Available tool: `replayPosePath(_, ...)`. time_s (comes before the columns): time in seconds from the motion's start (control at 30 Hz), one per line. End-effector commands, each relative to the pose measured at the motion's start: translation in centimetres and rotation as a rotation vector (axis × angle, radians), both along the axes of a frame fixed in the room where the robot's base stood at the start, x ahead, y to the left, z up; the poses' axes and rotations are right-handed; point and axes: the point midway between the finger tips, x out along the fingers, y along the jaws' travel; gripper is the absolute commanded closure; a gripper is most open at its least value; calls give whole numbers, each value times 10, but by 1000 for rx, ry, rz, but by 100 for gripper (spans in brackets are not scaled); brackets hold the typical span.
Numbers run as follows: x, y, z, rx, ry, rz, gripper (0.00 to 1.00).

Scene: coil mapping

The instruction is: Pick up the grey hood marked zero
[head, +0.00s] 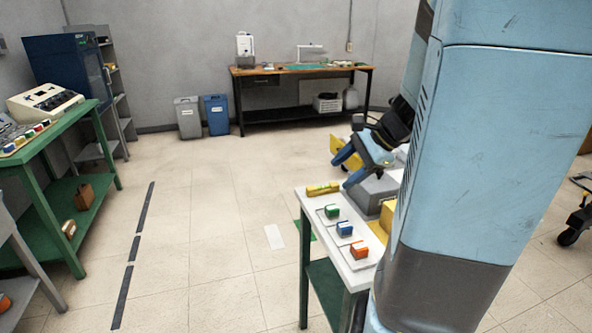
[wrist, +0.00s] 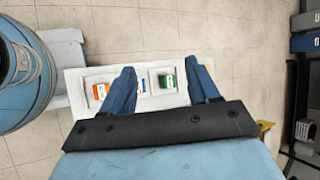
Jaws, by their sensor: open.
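A grey box-like thing (head: 375,192) stands on the right side of the small white-topped table (head: 345,276) in the head view. It may be the grey hood; my arm hides part of it and no zero mark is readable. My gripper (head: 343,172), with blue fingers, is just beyond and above it, by the table's far end. In the wrist view my gripper (wrist: 162,68) is open and empty, pointing over the table. The grey box cannot be made out there.
Green (head: 332,211), blue (head: 345,229) and orange (head: 360,250) blocks sit in a row on the table's white plates. A yellow strip (head: 322,188) lies at the far end. A yellow block (head: 387,215) is half hidden by my arm.

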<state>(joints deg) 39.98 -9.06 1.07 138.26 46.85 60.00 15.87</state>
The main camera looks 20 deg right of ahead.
Motion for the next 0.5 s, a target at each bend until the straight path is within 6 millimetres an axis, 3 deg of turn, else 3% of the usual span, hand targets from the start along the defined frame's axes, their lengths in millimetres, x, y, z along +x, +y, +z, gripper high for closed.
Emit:
replayPosePath(0.23, 23, -85, -27, 337, 33, -434, 40)
replayPosePath(0.5, 20, -189, -57, 674, 4, -862, 40)
